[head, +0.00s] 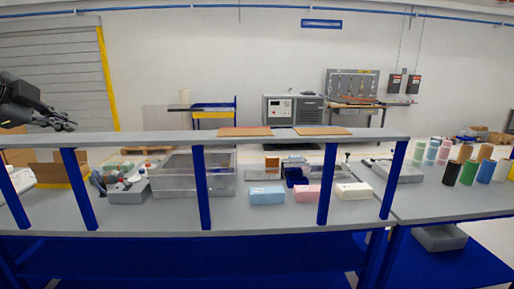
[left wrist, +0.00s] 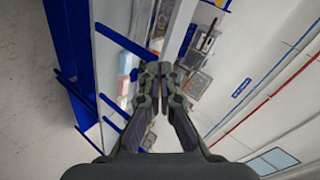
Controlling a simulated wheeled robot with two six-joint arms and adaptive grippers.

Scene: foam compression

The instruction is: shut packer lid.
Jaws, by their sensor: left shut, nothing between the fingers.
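A clear, see-through box (head: 190,183), which looks like the packer, stands on the grey bench left of the middle, below the raised shelf. A pale see-through panel (head: 156,118) stands up behind the shelf above the box; it may be its lid raised, but the shelf hides the join. My left gripper (head: 66,123) is shut and empty at the far left, a little above shelf height and well apart from the box and panel. Its fingers also show close together in the left wrist view (left wrist: 152,68). My right gripper is not in view.
The grey raised shelf (head: 300,138) on blue posts runs across the bench and carries two brown sheets (head: 245,131). Blue (head: 267,196), pink (head: 307,193) and white (head: 353,191) blocks lie right of the box. Several coloured cylinders (head: 468,172) stand at the right.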

